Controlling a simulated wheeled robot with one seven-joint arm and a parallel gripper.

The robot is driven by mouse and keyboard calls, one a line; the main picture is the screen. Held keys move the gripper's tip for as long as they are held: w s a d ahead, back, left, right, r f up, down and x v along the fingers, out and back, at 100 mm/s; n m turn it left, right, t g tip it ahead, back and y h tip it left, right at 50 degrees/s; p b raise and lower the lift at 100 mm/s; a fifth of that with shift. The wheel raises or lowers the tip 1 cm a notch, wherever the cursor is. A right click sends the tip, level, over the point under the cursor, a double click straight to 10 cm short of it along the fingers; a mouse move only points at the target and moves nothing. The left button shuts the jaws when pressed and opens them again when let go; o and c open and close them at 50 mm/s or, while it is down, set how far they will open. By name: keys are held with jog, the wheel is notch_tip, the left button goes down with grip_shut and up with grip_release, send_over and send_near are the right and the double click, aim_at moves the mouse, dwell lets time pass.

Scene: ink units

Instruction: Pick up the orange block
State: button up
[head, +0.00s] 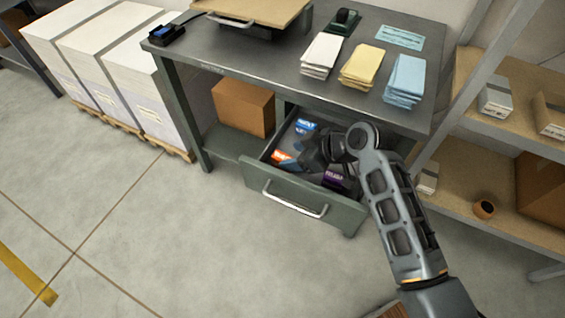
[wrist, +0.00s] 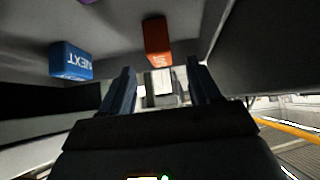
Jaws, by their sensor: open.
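The orange block (head: 282,157) lies in the open drawer (head: 305,212), toward its left front corner in the head view. In the wrist view the orange block (wrist: 157,40) is just past the fingertips, roughly in line with the gap between them. My gripper (wrist: 162,78) is open, with nothing between its fingers. In the head view my gripper (head: 312,158) is low over the drawer, right of the orange block and apart from it. Its fingers are dark and hard to make out there.
A blue block (head: 304,127) and a purple block (head: 335,177) also lie in the drawer. The blue block (wrist: 70,61) is left of the orange one in the wrist view. Drawer walls surround them. The bench top (head: 270,55) overhangs the back. A cardboard box (head: 243,107) stands left on the lower shelf.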

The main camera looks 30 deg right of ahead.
aim_at(283, 159)
jog(key=x, duration=0.6)
jog(key=shift+s+d+f, duration=0.1)
jog(key=shift+s+f, duration=0.1)
jog(key=c, duration=1)
